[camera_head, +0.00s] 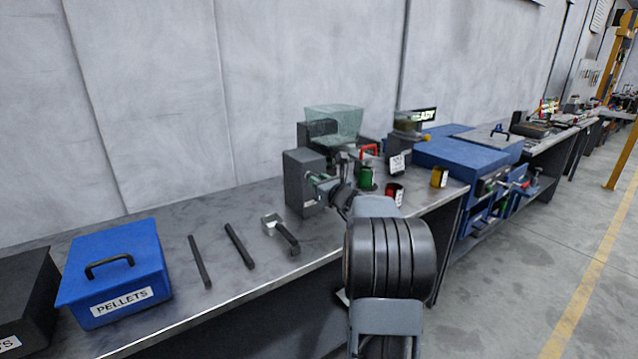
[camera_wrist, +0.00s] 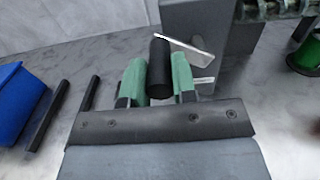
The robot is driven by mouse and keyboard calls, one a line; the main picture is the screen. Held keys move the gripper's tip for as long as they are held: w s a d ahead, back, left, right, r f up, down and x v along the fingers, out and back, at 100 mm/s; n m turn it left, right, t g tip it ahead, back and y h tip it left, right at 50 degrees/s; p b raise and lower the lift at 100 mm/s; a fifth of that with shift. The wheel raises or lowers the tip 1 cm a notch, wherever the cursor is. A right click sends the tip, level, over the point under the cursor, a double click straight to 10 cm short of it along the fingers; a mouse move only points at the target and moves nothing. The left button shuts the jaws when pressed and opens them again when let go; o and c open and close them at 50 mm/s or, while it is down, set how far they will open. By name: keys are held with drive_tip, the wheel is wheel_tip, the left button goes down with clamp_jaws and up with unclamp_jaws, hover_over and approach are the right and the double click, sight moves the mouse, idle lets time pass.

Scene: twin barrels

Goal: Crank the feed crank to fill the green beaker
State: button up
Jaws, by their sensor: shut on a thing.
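The feed crank shows in the wrist view as a black cylindrical handle (camera_wrist: 159,68) on a pale flat crank arm (camera_wrist: 188,50). My gripper (camera_wrist: 159,80) has its green fingers on either side of the handle, shut on it. In the head view my gripper (camera_head: 322,180) is at the grey feeder box (camera_head: 300,183), and my arm partly covers the crank there. A clear greenish hopper (camera_head: 334,122) stands above. The green beaker (camera_head: 365,178) stands to the right of the box, under the feeder. It also shows at the wrist view's right edge (camera_wrist: 306,56); its fill cannot be told.
A red cup (camera_head: 393,194) and a yellow cup (camera_head: 439,177) stand to the right, near a labelled block (camera_head: 398,164). A bracket with a black handle (camera_head: 283,234), dark bars (camera_head: 238,246) and a blue PELLETS box (camera_head: 116,274) lie left on the bench.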

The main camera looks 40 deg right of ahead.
clamp_jaws()
drive_tip(key=shift+a+f+n+b, duration=0.1)
drive_tip(key=shift+f+n+b, duration=0.3)
drive_tip(key=shift+b, duration=0.6)
drive_tip(key=f+n+b, duration=0.1)
drive_tip(key=b, duration=0.3)
drive_tip(key=shift+a+f+n, duration=0.15)
drive_tip(key=shift+a+n, duration=0.05)
drive_tip(key=shift+n, duration=0.2)
drive_tip(key=n+b, duration=0.1)
drive_tip(key=b, duration=0.2)
drive_tip(key=f+n+b, duration=0.1)
drive_tip(key=n+b, duration=0.1)
drive_tip(key=b, duration=0.1)
drive_tip(key=shift+a+f+n, duration=0.1)
drive_tip(key=shift+a+n, duration=0.05)
drive_tip(key=shift+n, duration=0.15)
drive_tip(key=shift+b, duration=0.4)
drive_tip(key=o, duration=0.9)
unclamp_jaws()
